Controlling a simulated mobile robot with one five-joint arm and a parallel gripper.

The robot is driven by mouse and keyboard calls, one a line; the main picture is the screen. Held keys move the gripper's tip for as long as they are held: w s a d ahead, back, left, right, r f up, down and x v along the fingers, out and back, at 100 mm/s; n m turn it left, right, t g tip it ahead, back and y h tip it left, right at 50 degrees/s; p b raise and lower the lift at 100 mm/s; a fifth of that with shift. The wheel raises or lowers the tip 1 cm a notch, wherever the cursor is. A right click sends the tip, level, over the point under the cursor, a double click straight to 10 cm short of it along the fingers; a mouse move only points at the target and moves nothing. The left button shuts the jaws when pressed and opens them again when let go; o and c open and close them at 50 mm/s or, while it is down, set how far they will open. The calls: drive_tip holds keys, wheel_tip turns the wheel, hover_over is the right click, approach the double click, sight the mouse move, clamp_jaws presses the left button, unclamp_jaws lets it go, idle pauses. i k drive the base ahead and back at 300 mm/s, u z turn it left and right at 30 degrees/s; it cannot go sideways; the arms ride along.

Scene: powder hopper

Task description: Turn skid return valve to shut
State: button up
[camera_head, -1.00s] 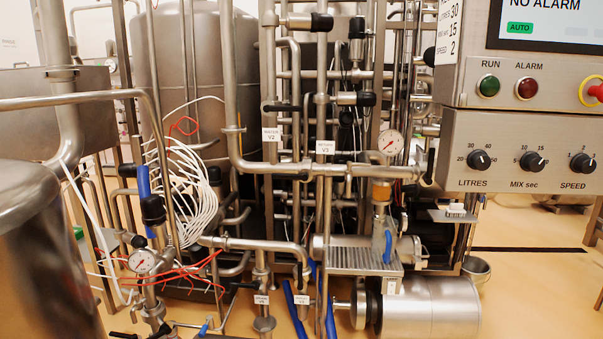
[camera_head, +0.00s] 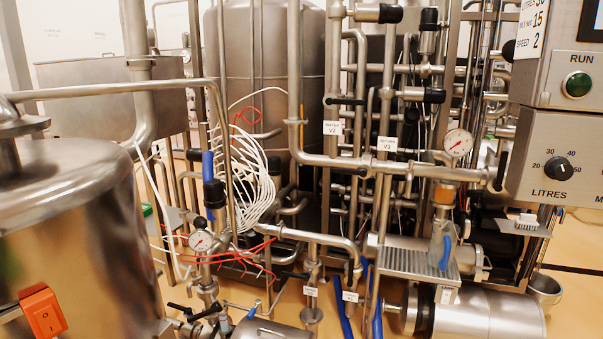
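A white tag (camera_head: 388,144) that seems to read RETURN V3 hangs on a thin vertical steel pipe in the middle of the pipe skid. A short black lever (camera_head: 356,171) lies roughly level just below and left of this tag. I cannot tell for certain whether it is the return valve's handle, or whether that valve is open or shut. Another black lever (camera_head: 346,101) lies level above the neighbouring WATER V2 tag (camera_head: 333,128). My gripper is not in view.
A steel vessel (camera_head: 75,220) with an orange switch (camera_head: 43,312) fills the near left. A control panel (camera_head: 560,150) stands at the right edge. White and red hoses (camera_head: 255,180), gauges, blue handles and a steel motor (camera_head: 490,315) crowd the skid's front. Little floor shows.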

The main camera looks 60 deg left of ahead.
sight(363, 172)
drive_tip(key=u, duration=5.15)
drive_tip(key=i, duration=0.15)
drive_tip(key=z, duration=2.45)
drive_tip(key=i, duration=0.95)
drive_tip(key=u, duration=0.2)
drive_tip(key=k, duration=0.85)
drive_tip(key=z, duration=0.2)
drive_tip(key=i, duration=0.55)
drive_tip(key=u, duration=0.05)
